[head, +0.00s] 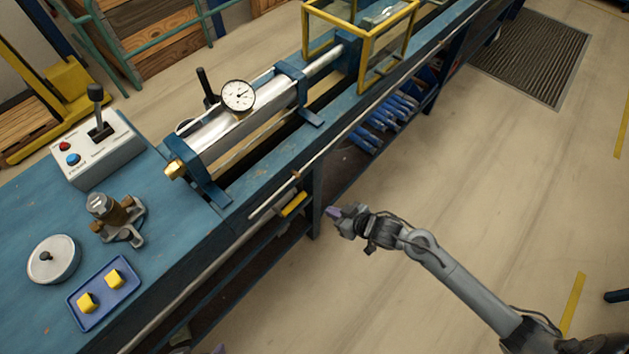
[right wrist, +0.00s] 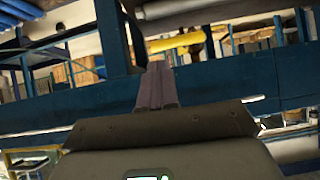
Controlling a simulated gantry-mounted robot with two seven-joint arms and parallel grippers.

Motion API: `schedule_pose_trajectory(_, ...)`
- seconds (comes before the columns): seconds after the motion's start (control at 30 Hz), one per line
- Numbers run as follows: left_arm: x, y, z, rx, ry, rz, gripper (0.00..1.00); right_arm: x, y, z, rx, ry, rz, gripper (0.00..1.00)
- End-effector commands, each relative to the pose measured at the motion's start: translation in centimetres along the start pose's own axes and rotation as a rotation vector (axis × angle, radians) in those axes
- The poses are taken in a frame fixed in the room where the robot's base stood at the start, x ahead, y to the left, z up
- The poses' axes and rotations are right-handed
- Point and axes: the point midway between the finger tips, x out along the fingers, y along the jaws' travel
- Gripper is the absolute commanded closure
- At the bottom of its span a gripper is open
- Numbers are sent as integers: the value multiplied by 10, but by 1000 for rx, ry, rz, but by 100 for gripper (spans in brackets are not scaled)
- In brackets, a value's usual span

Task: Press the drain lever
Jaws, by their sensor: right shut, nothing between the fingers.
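A yellow-gripped lever (head: 293,205) sits on the front side of the blue bench, just under its top edge; I take it to be the drain lever. In the right wrist view its yellow grip (right wrist: 176,43) lies sideways beyond the fingertips. My right gripper (head: 333,212) is shut and empty, to the right of the lever in the head view and apart from it. Its closed purple fingers (right wrist: 157,88) point toward the bench front. A small piece at the bottom edge of the head view may be my left gripper (head: 218,349); its fingers cannot be made out.
A blue bench leg (head: 317,190) stands between the lever and my right gripper in the head view. On the bench are a dial gauge (head: 238,95), a control box (head: 98,150) and a blue tray (head: 128,286). The floor to the right is mostly clear.

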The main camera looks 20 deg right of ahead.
Motion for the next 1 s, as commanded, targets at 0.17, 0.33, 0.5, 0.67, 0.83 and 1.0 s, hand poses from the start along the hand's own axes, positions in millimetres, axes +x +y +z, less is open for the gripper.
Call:
schedule_pose_trajectory(0.17, -26, -2, -8, -3, 0, 0, 0, -15, 11, -43, -29, 25, 14, 100)
schedule_pose_trajectory(0.33, -31, -1, -10, -6, 0, 2, 0, -18, 14, -56, -36, 36, 19, 100)
schedule_pose_trajectory(0.5, -31, 0, -10, -11, 1, 6, 0, -18, 14, -57, -36, 39, 19, 100)
schedule_pose_trajectory(0.67, -31, 0, -10, -11, 0, 6, 0, -18, 14, -57, -36, 39, 19, 100)
schedule_pose_trajectory(0.83, -30, 0, -10, -10, 0, 6, 0, -15, 14, -57, -35, 40, 19, 100)
schedule_pose_trajectory(1.0, -25, 0, -8, -7, -1, 3, 0, 0, 14, -57, -35, 40, 19, 100)
